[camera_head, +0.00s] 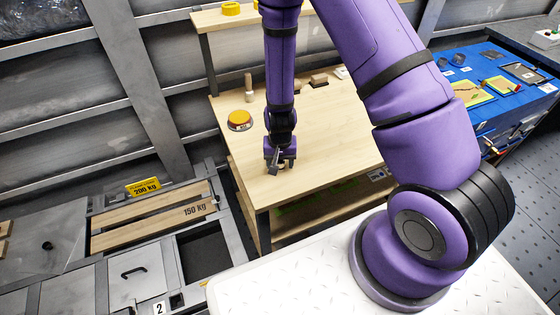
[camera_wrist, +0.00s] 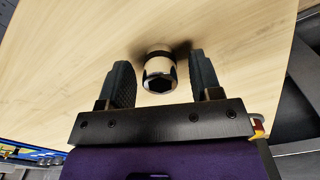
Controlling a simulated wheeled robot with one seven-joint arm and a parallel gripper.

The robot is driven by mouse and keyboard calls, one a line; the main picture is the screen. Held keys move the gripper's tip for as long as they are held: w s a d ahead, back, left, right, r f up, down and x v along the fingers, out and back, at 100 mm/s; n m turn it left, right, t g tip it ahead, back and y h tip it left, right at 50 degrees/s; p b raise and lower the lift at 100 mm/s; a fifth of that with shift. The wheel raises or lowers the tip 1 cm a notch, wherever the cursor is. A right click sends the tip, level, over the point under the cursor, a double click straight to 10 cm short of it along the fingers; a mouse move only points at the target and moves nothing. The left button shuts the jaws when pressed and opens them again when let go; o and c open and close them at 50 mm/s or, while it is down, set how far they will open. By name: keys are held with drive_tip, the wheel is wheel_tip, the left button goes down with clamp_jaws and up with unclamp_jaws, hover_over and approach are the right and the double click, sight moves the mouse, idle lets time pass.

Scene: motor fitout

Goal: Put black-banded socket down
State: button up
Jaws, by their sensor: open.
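The black-banded socket (camera_wrist: 159,73) stands on the wooden bench top in the wrist view, a shiny metal cylinder with a dark band and a dark hexagonal opening facing the camera. My gripper (camera_wrist: 162,85) is open, with one black finger on each side of the socket and a visible gap to each. In the head view my gripper (camera_head: 279,165) is low over the wooden bench (camera_head: 330,130), near its front left edge. The socket is small and hard to make out there beside the fingers.
An orange-topped round item (camera_head: 239,119) and a wooden peg (camera_head: 248,88) stand to the left on the bench. Small wooden blocks (camera_head: 319,80) lie farther back. A blue-covered table (camera_head: 510,105) with tools is at right. Bench space right of my gripper is clear.

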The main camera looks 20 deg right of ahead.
wheel_tip(320, 180, up, 12)
drive_tip(key=shift+r, duration=0.25)
idle(0.5)
wheel_tip(320, 180, up, 11)
drive_tip(key=n+t+y, duration=0.1)
hover_over(283, 162)
drive_tip(key=s+d+r+n+t, duration=0.15)
drive_tip(key=s+r, duration=0.25)
drive_tip(key=r, duration=0.7)
drive_tip(key=s+d+r+n+t+h, duration=0.1)
drive_tip(key=s+d+r, duration=0.3)
drive_tip(key=s+r, duration=0.9)
drive_tip(key=shift+s+d+r+n+t, duration=0.35)
drive_tip(key=shift+s+n+t, duration=0.35)
drive_tip(key=shift+s, duration=0.95)
